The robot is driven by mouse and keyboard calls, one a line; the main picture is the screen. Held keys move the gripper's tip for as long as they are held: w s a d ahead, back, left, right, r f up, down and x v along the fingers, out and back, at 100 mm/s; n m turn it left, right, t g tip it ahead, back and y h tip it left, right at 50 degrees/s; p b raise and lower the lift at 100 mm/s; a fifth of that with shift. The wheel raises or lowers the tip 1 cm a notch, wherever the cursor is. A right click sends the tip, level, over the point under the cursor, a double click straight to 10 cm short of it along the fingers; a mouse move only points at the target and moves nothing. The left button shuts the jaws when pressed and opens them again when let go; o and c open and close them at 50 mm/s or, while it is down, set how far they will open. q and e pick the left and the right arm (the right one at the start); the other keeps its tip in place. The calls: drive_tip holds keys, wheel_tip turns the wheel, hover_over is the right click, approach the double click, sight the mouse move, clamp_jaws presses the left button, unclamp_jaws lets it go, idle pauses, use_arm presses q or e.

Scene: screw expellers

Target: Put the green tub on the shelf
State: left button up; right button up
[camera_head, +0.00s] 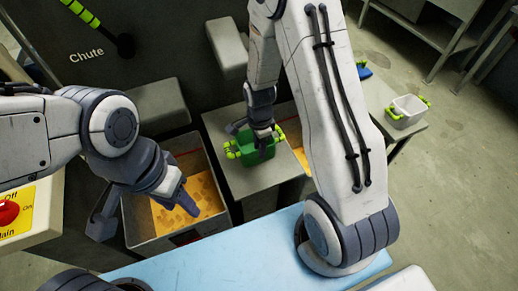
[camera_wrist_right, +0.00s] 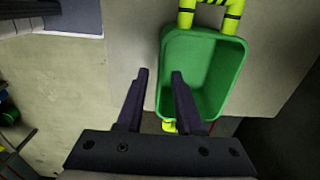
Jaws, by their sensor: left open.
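The green tub (camera_head: 262,150), with yellow-green handles, stands on a grey block between two bins in the head view. In the right wrist view the tub (camera_wrist_right: 205,70) is seen from above and looks empty. My right gripper (camera_wrist_right: 160,74) is open over its near left side: one finger appears outside the wall, the other over the inside. I cannot tell whether they touch it. My right gripper (camera_head: 263,131) partly hides the tub in the head view. My left gripper (camera_head: 143,213) is open and empty above the left bin. A metal shelf rack (camera_head: 440,38) stands at the upper right.
The left bin (camera_head: 133,222) holds orange-yellow material; the right bin is mostly hidden by my right arm. A white tub (camera_head: 405,111) and a blue item (camera_head: 363,71) are on a side table (camera_head: 390,128). A red knob (camera_head: 8,213) is at the left.

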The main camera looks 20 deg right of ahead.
wheel_tip(320, 180, up, 11)
drive_tip(key=s+a+r+n, duration=0.5)
drive_tip(key=s+n, duration=0.5)
drive_tip(key=n, duration=0.2)
drive_tip(key=s+a+r+n+y, duration=0.1)
drive_tip(key=s+a+r+n, duration=0.4)
drive_tip(key=n, duration=0.8)
drive_tip(key=s+a, duration=0.3)
drive_tip(key=s, duration=0.2)
drive_tip(key=shift+a+r, duration=0.3)
drive_tip(key=shift+s, duration=0.1)
drive_tip(key=shift+r+p, duration=0.75)
drive_tip(key=shift+p, duration=0.15)
